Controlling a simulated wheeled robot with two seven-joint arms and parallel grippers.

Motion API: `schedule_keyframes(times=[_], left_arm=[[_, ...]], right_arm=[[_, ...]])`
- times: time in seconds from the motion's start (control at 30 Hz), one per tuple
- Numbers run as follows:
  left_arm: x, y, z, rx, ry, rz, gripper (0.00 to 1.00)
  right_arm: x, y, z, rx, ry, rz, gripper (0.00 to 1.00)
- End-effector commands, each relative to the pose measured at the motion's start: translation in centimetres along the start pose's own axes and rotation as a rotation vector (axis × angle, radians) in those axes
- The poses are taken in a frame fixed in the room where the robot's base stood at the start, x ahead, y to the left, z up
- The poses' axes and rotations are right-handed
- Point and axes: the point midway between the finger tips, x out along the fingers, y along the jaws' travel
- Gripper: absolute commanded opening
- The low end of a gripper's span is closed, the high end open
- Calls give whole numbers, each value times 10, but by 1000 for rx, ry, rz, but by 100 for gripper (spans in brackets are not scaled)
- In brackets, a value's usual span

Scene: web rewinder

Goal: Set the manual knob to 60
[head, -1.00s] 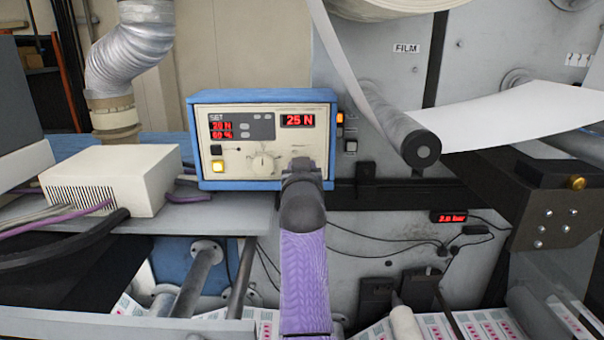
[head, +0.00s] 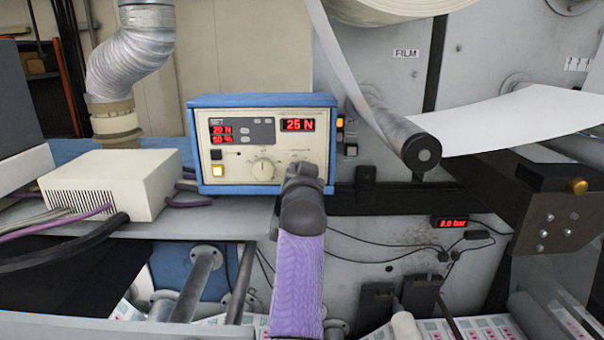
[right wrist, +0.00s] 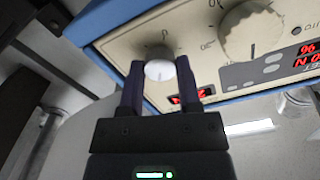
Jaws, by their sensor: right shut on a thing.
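The control box (head: 200,150) is blue with a cream front, in the middle of the head view. Its lit displays show SET 20 N with a blurred percent value below, and 25 N at right. A large cream dial (head: 263,168) sits low on its front and shows in the right wrist view (right wrist: 252,32). My right gripper (head: 306,170) is at the panel's lower right corner. In the right wrist view its fingers (right wrist: 159,66) are shut on a small pale round knob (right wrist: 159,70). The head view hides this knob behind the gripper. My left gripper is out of view.
A lit yellow button (head: 218,169) is at the panel's lower left. A cream vented box (head: 125,185) stands left of the panel. A roller (head: 420,150) with a white web and a dark bracket (head: 550,215) are at right.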

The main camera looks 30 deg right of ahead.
Motion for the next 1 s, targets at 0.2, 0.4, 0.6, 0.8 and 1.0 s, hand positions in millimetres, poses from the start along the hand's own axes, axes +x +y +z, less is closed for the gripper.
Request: schedule_keyframes(times=[0.2, 0.4, 0.6, 0.8, 1.0], left_arm=[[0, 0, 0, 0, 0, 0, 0], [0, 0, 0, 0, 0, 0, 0], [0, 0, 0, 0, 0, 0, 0], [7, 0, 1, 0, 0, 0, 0], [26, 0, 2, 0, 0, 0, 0]], right_arm=[[0, 0, 0, -1, -1, 0, 0], [0, 0, 0, -1, -1, 0, 79], [0, 0, 0, -2, 0, 0, 79], [-15, 1, 3, -1, 0, 1, 79], [-61, 2, 4, -3, 2, 1, 79]])
